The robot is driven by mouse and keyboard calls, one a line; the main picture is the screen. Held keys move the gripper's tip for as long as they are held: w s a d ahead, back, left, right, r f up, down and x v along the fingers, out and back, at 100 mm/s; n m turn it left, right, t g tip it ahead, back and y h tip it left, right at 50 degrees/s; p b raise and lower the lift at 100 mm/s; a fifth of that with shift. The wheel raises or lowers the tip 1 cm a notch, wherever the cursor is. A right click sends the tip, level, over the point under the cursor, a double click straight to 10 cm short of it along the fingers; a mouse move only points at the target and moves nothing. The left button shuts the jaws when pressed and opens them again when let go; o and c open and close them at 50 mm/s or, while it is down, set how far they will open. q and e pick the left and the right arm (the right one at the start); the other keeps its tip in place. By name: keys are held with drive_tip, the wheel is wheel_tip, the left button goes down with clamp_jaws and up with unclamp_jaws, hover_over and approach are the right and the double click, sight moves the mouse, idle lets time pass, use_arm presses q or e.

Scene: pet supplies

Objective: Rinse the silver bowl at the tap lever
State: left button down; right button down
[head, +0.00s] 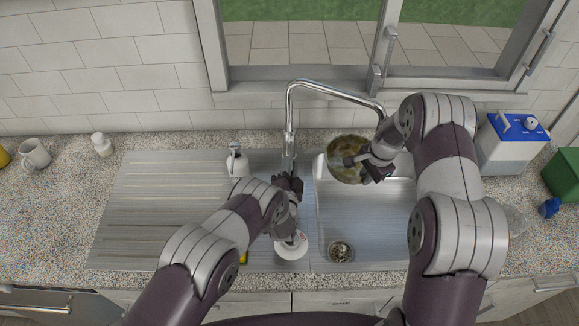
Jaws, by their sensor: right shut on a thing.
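The silver bowl (342,173) is tilted under the tap's spout, over the sink basin (395,225). Its inside looks brownish-yellow and soiled. My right gripper (366,166) is shut on the bowl's right side. The tap (289,118) stands at the back of the sink, and its spout arches to the right above the bowl. My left gripper (289,184) is at the base of the tap and covers the lever area, so the lever is hidden. I cannot tell whether its fingers are open or touching the lever. No water stream is visible.
A white soap bottle (237,162) stands left of the tap. A white round item (291,245) lies left of the basin. The drainboard (150,215) is mostly clear. A blue and white box (513,140) and a green box (563,173) stand right; a mug (36,154) stands far left.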

use_arm(q)
drive_tip(key=shift+w+r+g, duration=0.1)
drive_tip(key=shift+r+g, duration=0.6)
drive_tip(key=shift+g, duration=0.1)
drive_tip(key=c, duration=1.1)
unclamp_jaws()
drive_tip(key=shift+o, duration=0.2)
drive_tip(key=v, duration=1.2)
